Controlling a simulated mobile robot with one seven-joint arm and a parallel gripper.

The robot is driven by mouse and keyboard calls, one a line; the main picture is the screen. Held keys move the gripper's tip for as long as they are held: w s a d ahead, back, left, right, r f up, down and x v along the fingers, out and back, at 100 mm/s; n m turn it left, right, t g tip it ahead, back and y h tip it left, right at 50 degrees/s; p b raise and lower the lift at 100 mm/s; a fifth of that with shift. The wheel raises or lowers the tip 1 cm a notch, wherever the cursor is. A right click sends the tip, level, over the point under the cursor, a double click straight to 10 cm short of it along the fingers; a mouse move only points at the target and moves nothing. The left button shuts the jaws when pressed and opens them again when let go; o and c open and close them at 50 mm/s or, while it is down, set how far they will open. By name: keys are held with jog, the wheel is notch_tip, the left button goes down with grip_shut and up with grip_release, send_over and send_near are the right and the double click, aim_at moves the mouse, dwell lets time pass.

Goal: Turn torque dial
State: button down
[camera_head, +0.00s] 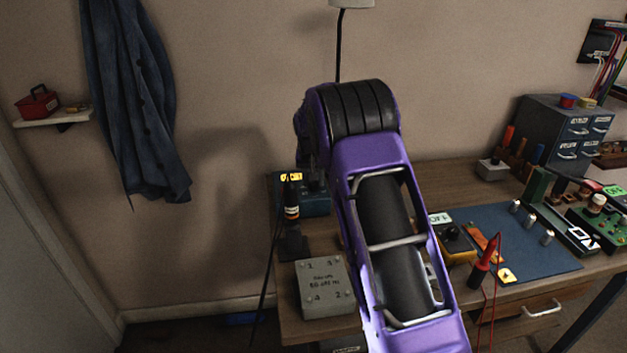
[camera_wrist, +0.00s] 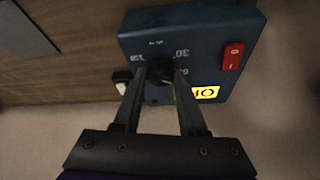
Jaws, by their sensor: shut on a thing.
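The torque dial (camera_wrist: 159,69) is a round black knob on the face of a blue box (camera_wrist: 205,30) in the wrist view. White numbers surround the dial, and some of them are partly covered by my fingers. My gripper (camera_wrist: 159,76) has its two fingers closed on opposite sides of the dial. In the head view the blue box (camera_head: 316,207) stands at the back left of the workbench, with my arm covering part of it. The dial and my fingertips are hidden there behind the arm.
A red rocker switch (camera_wrist: 233,56) and a lit yellow display (camera_wrist: 206,92) are on the box beside the dial. A grey box (camera_head: 324,287) sits in front. A blue mat (camera_head: 540,255) lies right.

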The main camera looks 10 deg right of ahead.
dwell(0.5)
jog(key=shift+c, duration=2.3)
grip_release()
jog(key=p+v, duration=0.1)
jog(key=v, duration=1.6)
jog(key=shift+r, duration=0.2)
